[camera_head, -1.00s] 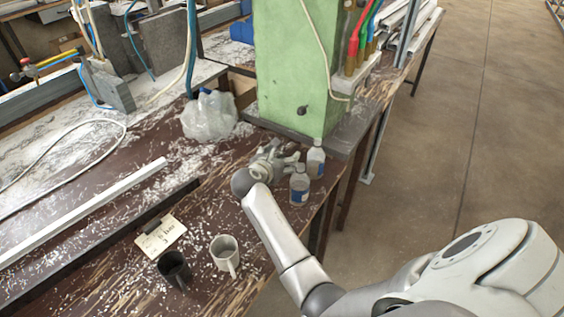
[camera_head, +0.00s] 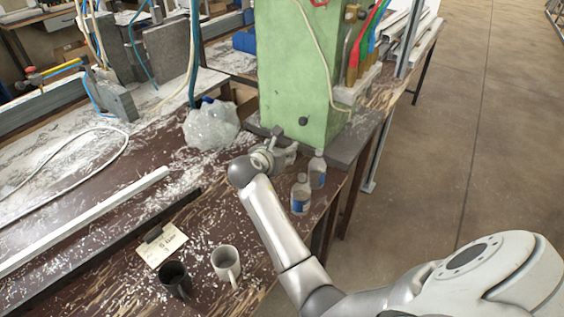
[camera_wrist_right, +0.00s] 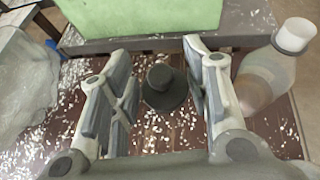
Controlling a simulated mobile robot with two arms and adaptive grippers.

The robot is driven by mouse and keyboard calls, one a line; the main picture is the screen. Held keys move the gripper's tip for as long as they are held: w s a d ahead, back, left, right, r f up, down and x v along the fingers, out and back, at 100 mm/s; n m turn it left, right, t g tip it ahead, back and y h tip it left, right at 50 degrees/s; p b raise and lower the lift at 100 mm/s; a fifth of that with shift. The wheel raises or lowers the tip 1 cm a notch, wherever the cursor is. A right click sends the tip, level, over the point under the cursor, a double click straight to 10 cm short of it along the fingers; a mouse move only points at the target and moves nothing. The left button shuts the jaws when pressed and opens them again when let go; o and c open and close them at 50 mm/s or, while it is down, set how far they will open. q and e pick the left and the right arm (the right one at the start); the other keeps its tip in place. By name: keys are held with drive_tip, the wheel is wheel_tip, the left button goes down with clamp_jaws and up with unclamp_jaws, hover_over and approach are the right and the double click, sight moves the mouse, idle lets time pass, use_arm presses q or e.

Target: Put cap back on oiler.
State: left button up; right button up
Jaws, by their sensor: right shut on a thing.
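My right gripper (camera_head: 279,150) is over the bench beside the foot of the green machine. In the right wrist view, a dark round piece with a wide lower rim and a narrower top (camera_wrist_right: 163,86) is between its two fingers (camera_wrist_right: 163,95). It looks like the cap, and the gripper is shut on it. A dark top shows at the fingers in the head view too. Two clear bottles with blue labels stand just right of the gripper, a nearer one (camera_head: 300,195) and a farther one (camera_head: 317,170). I cannot tell which thing is the oiler. My left gripper is out of view.
The green machine (camera_head: 296,75) stands on a dark base behind the gripper. A crumpled clear bag (camera_head: 211,125) lies to the left. A white mug (camera_head: 226,264), a dark mug (camera_head: 175,279) and a note card (camera_head: 162,246) are nearer. The bench's right edge runs close by the bottles.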

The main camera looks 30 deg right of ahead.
wheel_tip(320, 180, up, 4)
drive_tip(key=shift+f+p, duration=0.1)
drive_tip(key=shift+p, duration=0.55)
wheel_tip(320, 180, up, 5)
drive_tip(key=p, duration=0.8)
drive_tip(key=shift+r+p, duration=0.2)
drive_tip(key=shift+p, duration=0.1)
